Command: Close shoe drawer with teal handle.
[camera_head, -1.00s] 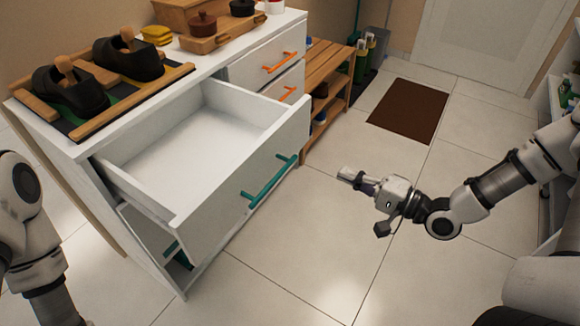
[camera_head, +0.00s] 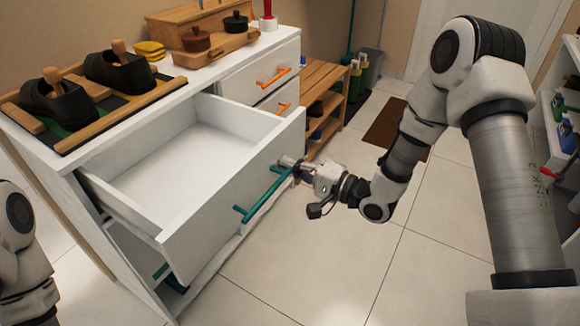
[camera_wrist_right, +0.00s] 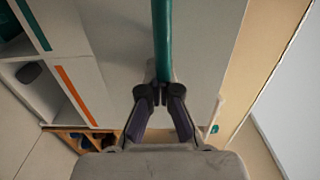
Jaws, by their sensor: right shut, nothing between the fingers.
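The white shoe drawer (camera_head: 222,213) is pulled open from the white cabinet and looks empty. Its teal handle (camera_head: 258,197) runs along the front panel. My right gripper (camera_head: 284,162) is shut and empty, at the far end of the teal handle. In the right wrist view the teal handle (camera_wrist_right: 162,40) lines up with the tips of my right gripper (camera_wrist_right: 160,92); I cannot tell whether they touch. My left arm shows at the left edge, but its gripper is out of view.
A wooden slatted rack (camera_head: 318,90) stands behind my right gripper. The floor in front is clear.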

